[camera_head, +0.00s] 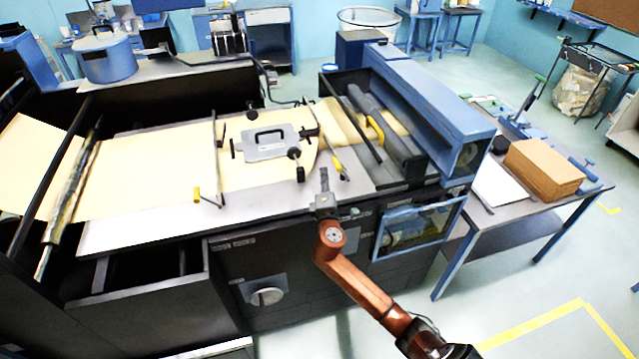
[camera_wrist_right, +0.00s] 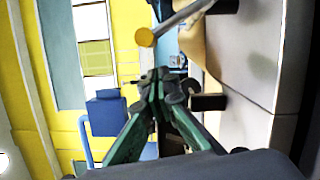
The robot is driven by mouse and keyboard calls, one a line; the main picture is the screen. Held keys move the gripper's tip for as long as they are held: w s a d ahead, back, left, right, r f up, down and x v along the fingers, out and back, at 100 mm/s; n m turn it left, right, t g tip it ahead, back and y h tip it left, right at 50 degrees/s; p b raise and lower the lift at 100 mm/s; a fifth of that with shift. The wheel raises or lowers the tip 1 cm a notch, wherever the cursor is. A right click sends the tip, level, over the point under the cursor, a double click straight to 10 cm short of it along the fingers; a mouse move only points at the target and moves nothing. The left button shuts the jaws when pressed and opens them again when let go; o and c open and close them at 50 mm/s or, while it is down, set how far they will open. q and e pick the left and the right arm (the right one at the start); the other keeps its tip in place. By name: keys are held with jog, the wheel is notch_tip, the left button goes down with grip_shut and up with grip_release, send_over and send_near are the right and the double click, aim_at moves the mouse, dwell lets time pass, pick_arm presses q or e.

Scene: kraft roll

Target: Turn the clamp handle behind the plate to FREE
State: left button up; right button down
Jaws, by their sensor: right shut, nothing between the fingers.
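A grey plate (camera_head: 268,143) with a black grip handle lies on the tan paper sheet on the machine's bed. A black knob (camera_head: 252,113) stands behind the plate; I cannot tell whether it belongs to the clamp handle. No FREE marking is readable. My right gripper (camera_head: 324,174) is in front of the plate, at the bed's front edge, beside a yellow-ended lever (camera_head: 338,165). In the right wrist view its green fingers (camera_wrist_right: 161,76) are shut and empty. A grey rod with a yellow end (camera_wrist_right: 146,37) shows just beyond the fingertips. My left gripper is out of view.
Thin rods cross the bed left of the plate, one with a yellow end (camera_head: 197,195). Dark rollers (camera_head: 385,130) and a blue housing (camera_head: 430,95) stand to the right. A side table holds a brown stack (camera_head: 543,168).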

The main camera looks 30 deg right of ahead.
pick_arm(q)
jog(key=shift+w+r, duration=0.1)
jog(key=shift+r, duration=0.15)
pick_arm(e)
jog(key=shift+s+d+r, duration=0.15)
jog(key=shift+d, duration=0.35)
jog(key=shift+s+d+r, duration=0.15)
jog(key=shift+d, duration=0.35)
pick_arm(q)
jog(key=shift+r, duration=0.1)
pick_arm(e)
jog(key=shift+r, duration=0.1)
pick_arm(q)
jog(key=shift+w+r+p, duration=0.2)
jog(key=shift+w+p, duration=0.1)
jog(key=shift+p, duration=0.1)
pick_arm(e)
jog(key=shift+d+r+m, duration=0.15)
jog(key=shift+r+m, duration=0.05)
jog(key=shift+m, duration=0.2)
